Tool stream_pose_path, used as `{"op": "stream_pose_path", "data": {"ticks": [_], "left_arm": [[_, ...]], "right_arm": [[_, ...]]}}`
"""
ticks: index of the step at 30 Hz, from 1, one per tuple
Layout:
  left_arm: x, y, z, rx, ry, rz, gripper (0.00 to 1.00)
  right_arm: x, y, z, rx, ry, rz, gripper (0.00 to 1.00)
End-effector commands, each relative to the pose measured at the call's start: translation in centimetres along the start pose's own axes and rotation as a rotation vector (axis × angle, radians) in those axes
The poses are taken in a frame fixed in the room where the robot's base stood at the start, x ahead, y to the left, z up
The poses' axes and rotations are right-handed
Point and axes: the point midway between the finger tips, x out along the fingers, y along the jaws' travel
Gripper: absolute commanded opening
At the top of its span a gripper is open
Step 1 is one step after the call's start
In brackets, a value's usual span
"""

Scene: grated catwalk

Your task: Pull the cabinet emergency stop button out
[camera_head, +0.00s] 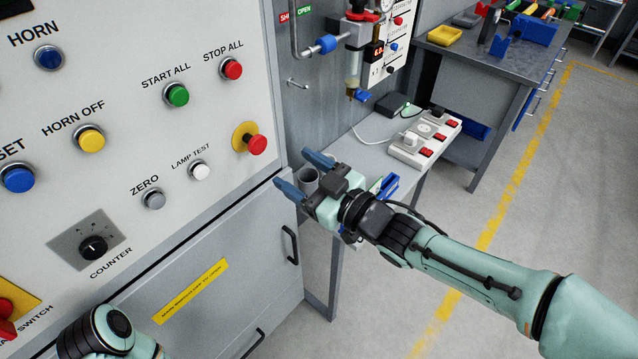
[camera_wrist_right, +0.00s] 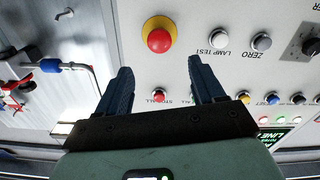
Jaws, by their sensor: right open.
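The emergency stop button (camera_head: 257,144) is a red mushroom head on a round yellow plate, at the lower right of the cabinet's white panel. In the right wrist view the button (camera_wrist_right: 159,40) is near the top, just beyond and between the fingertips. My right gripper (camera_head: 303,175) has blue fingers spread apart, empty, and stands to the right of and below the button in the head view, apart from it. Its open fingers also show in the wrist view (camera_wrist_right: 160,75). A part of my left arm shows at the bottom left, but its gripper is out of view.
The white lamp test button (camera_head: 199,170) and red stop all button (camera_head: 231,69) are close by the emergency stop. A cabinet door (camera_head: 215,290) with handles lies below. A side table with a power strip (camera_head: 425,140) stands behind my right arm.

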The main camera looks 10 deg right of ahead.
Motion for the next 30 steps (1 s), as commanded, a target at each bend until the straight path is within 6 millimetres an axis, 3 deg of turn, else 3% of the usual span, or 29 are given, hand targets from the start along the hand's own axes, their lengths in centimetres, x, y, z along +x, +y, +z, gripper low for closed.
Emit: {"op": "stream_pose_path", "data": {"ticks": [3,9,26,30], "left_arm": [[0.0,0.0,0.0,0.000,0.000,0.000,0.00],[-0.1,0.0,0.0,0.000,0.000,0.000,0.00],[-0.1,0.0,0.0,0.000,0.000,0.000,0.00],[-0.1,0.1,0.0,0.000,0.001,0.000,0.00]], "right_arm": [[-2.3,0.0,-0.1,-0.001,0.000,0.002,0.68],[-4.4,0.0,0.0,0.000,0.000,0.001,0.68],[-4.7,0.0,0.0,0.001,-0.001,0.000,0.68],[-4.2,0.1,1.7,0.034,-0.034,0.005,0.68]]}}
